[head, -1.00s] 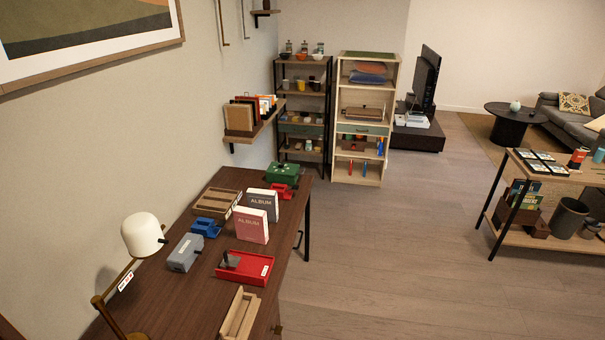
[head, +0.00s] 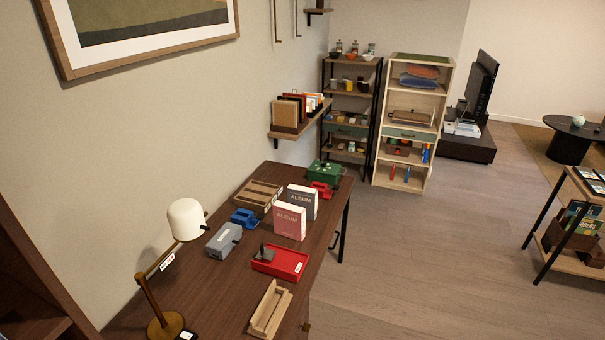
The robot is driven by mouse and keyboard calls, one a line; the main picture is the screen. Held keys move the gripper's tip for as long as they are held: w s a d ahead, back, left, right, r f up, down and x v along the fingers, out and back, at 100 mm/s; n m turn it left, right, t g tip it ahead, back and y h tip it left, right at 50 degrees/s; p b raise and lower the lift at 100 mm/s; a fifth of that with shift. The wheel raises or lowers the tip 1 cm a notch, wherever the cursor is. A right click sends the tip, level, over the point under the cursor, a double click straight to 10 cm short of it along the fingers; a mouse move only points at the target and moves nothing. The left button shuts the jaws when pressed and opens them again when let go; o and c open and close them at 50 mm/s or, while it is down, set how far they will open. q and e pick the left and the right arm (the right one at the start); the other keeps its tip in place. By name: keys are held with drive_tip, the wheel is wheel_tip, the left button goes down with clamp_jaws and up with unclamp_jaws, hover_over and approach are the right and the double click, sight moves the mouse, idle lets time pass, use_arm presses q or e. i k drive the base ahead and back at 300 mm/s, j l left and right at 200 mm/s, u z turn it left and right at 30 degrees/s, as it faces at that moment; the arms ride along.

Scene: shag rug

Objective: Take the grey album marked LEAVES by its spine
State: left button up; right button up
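A grey album (head: 303,197) stands upright on the dark wooden desk. A reddish-pink album (head: 289,222) stands just in front of it and hides part of it. Both covers read ALBUM; I cannot make out the word LEAVES on either. Neither of my grippers is in the head view.
The desk (head: 219,288) also holds a white lamp (head: 186,219), a grey box (head: 223,241), a red tray (head: 290,264), a wooden holder (head: 269,309), a slotted wooden box (head: 257,195) and a green box (head: 325,173). Open floor (head: 422,265) lies to the right.

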sight(300, 195)
drive_tip(key=i+l+z, duration=0.35)
drive_tip(key=i, duration=0.3)
drive_tip(key=i+z, duration=0.4)
drive_tip(key=i, duration=0.25)
drive_tip(key=i+l+u, duration=0.15)
drive_tip(key=i+u, duration=0.2)
drive_tip(key=i, duration=0.3)
drive_tip(key=i+l+u, duration=0.35)
drive_tip(key=i, duration=0.3)
drive_tip(key=i+l+u, duration=0.35)
drive_tip(key=i+l, duration=0.2)
drive_tip(key=i+l+u, duration=0.25)
drive_tip(key=u, duration=0.15)
drive_tip(key=i+l+u, duration=0.2)
drive_tip(key=l+u, duration=0.2)
drive_tip(key=i+l+u, duration=0.15)
drive_tip(key=l+u, duration=0.2)
drive_tip(key=i+l+u, duration=0.1)
drive_tip(key=l+u, duration=0.3)
